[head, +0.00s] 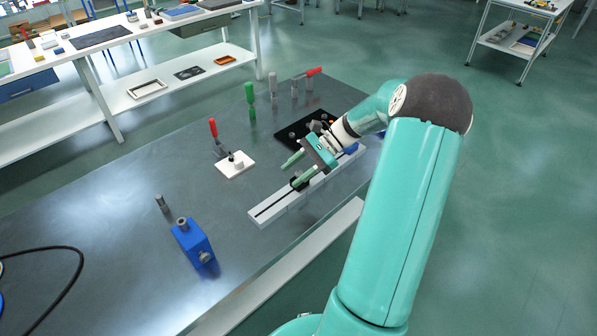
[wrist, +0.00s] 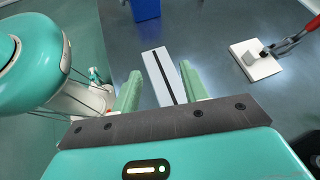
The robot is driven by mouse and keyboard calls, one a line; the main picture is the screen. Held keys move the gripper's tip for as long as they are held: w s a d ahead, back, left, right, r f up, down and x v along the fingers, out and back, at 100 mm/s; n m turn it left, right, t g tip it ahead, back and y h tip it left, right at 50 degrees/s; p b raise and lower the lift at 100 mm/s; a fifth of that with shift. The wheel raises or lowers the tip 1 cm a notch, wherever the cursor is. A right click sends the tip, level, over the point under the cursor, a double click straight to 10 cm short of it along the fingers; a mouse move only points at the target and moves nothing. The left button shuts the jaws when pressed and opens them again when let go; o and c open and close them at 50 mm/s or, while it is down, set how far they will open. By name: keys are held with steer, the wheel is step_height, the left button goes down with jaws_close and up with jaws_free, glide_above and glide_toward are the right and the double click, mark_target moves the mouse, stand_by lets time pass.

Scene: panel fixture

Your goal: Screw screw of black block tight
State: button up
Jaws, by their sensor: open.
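In the wrist view, the rail (wrist: 154,64) runs away between the two spread fingers of my gripper (wrist: 159,72). The black block cannot be made out there. Nothing is seen held between the fingertips.
A red-handled clamp on a white base (head: 235,166) stands left of the rail. A blue block (head: 193,243) with a metal cylinder is nearer the front.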

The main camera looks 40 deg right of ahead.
mark_target(300, 173)
steer(key=s+d+f+m+t, duration=0.1)
steer(key=s+d+m+t, duration=0.1)
steer(key=d, duration=0.2)
steer(key=s+d+f+m+t+y, duration=0.1)
steer(key=s+d+f+m+t, duration=0.1)
steer(key=d, duration=0.3)
steer(key=s+d+f+m+t+y, duration=0.1)
steer(key=d+f+m+t, duration=0.1)
steer(key=d+t, duration=0.2)
steer(key=shift+s+d+f+m, duration=0.25)
steer(key=shift+s+d+m, duration=0.15)
steer(key=shift+d, duration=0.25)
steer(key=x, duration=1.3)
steer(key=shift+w+a+r, duration=0.15)
steer(key=shift+a, duration=0.2)
steer(key=c, duration=0.9)
